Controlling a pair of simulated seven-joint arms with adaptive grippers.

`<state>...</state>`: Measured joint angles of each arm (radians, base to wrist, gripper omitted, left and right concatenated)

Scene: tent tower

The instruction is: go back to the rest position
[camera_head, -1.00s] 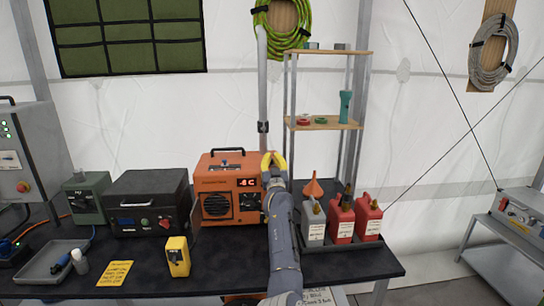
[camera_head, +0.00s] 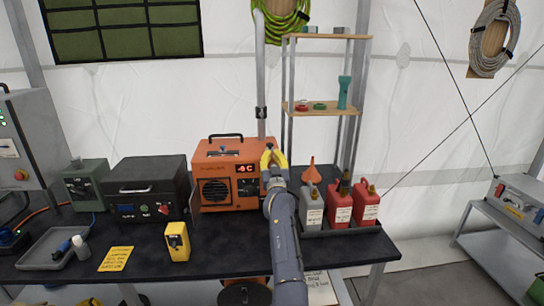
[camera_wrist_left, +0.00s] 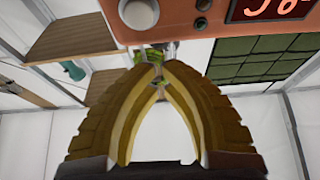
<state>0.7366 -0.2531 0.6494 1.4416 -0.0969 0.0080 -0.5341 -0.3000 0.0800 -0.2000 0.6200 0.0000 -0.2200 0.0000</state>
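My left arm comes in from the bottom of the head view. Its yellow-fingered left gripper (camera_head: 270,152) is raised in front of the right edge of the orange generator (camera_head: 227,175). In the left wrist view the two fingers (camera_wrist_left: 158,70) narrow toward their tips, with a gap between them and nothing held. The generator's front with its red display (camera_wrist_left: 268,10) shows upside down at the top of that view. My right gripper is not in view.
On the dark table (camera_head: 215,255) stand a black power unit (camera_head: 150,188), a yellow box (camera_head: 177,242), a grey tray (camera_head: 48,250) and grey and red fuel cans (camera_head: 340,205). A shelf rack (camera_head: 318,107) rises behind the cans. The table's front middle is mostly clear.

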